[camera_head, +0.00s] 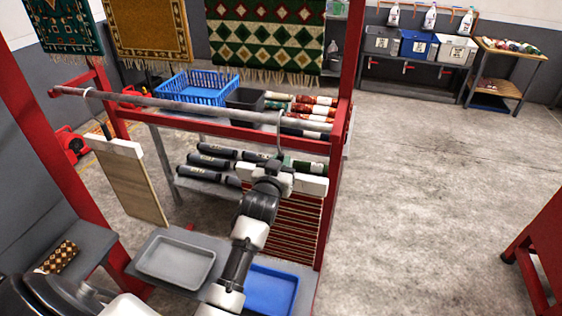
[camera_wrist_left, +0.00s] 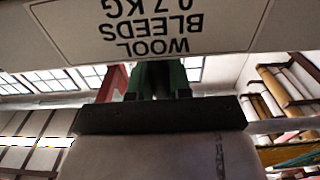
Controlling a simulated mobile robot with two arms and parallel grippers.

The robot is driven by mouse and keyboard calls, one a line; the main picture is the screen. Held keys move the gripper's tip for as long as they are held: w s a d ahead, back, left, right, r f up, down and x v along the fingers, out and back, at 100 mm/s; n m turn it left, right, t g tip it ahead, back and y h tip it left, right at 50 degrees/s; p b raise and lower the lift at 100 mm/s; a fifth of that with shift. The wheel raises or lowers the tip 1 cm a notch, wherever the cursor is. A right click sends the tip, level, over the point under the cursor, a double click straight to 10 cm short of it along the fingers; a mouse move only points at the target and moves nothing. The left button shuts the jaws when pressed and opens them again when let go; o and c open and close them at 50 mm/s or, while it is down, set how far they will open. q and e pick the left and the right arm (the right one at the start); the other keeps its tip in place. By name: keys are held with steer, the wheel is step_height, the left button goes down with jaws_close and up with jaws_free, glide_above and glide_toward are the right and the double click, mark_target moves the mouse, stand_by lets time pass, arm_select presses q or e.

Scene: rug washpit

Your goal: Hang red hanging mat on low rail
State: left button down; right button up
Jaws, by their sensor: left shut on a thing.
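The red hanging mat (camera_head: 288,225), striped in dark red and tan, hangs below a white header bar (camera_head: 312,184) with a hook (camera_head: 281,142) on top. My left gripper (camera_head: 268,172) is shut on this header bar, near its middle. The hook's upper end meets the low grey rail (camera_head: 190,106) in the head view; I cannot tell whether it bears on the rail. In the left wrist view the white header (camera_wrist_left: 150,28) fills the top, its label reading "WOOL BLEEDS 0.7 KG" upside down. My right gripper is not in view.
A beige mat (camera_head: 136,187) hangs by a hook at the rail's left. Red posts (camera_head: 340,150) frame the rail. Behind are a shelf of rolled rugs (camera_head: 215,152) and a blue basket (camera_head: 198,86). Grey (camera_head: 176,259) and blue (camera_head: 270,288) trays lie below.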

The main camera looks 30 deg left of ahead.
arm_select(q)
steer(key=shift+f, duration=0.3)
steer(key=c, duration=1)
jaws_free()
steer(key=shift+o, duration=0.2)
steer(key=shift+f, duration=0.1)
steer(key=shift+s, duration=0.1)
steer(key=b+v, duration=0.2)
steer(key=v, duration=0.8)
steer(key=shift+s+b, duration=0.3)
steer(key=shift+b, duration=0.05)
